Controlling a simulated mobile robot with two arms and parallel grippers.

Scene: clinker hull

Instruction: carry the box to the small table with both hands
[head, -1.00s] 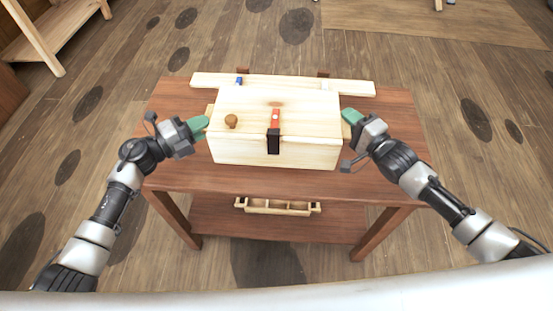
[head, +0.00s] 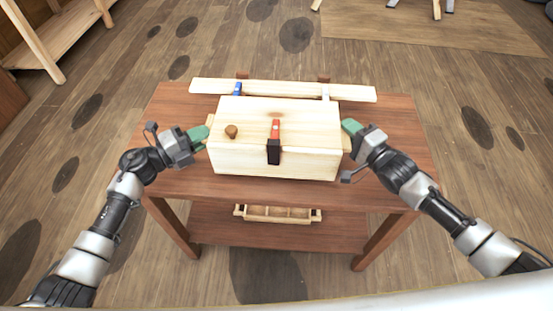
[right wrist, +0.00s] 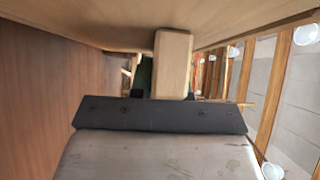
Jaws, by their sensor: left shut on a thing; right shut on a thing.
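The box (head: 250,160) is pale wood. It is over the front part of a reddish-brown table (head: 400,130), level; I cannot tell whether it touches the top. My left gripper (head: 203,134) is shut on the box's left end, and my right gripper (head: 349,130) is shut on its right end. The grips are mostly hidden by the fingers. In the right wrist view a wooden handle block (right wrist: 173,62) shows beyond the dark gripper base, under a pale wooden surface. I cannot tell which piece is the small table.
A divided tray (head: 278,214) rests on the lower shelf. A wooden rack (head: 70,40) stands at upper left.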

